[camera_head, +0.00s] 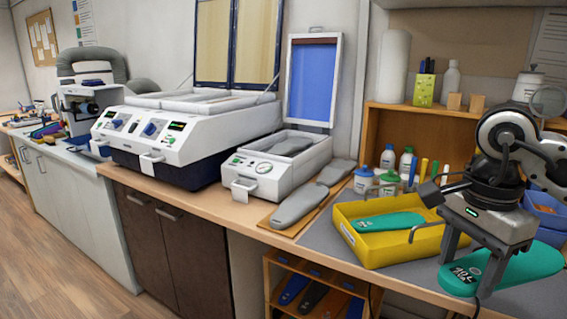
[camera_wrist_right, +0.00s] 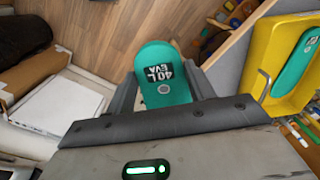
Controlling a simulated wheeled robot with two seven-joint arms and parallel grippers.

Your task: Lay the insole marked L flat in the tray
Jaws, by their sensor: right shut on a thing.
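My right gripper (camera_head: 468,272) is shut on a teal insole (camera_head: 522,268). In the right wrist view this insole (camera_wrist_right: 160,65) sits between the two fingers and its dark label reads "40L EVA". The gripper holds it to the right of the yellow tray (camera_head: 400,250), near the bench's front edge. Its height above the bench is hard to tell. Another teal insole (camera_head: 388,222) lies in the tray; its marking cannot be read. The tray also shows at the right of the right wrist view (camera_wrist_right: 262,60). My left gripper is not in view.
Grey insole forms (camera_head: 300,205) lie on a board left of the tray. Several bottles (camera_head: 388,160) stand behind the tray. A small white press (camera_head: 275,165) with its blue lid raised stands farther left. A blue bin (camera_head: 548,212) is behind my right arm.

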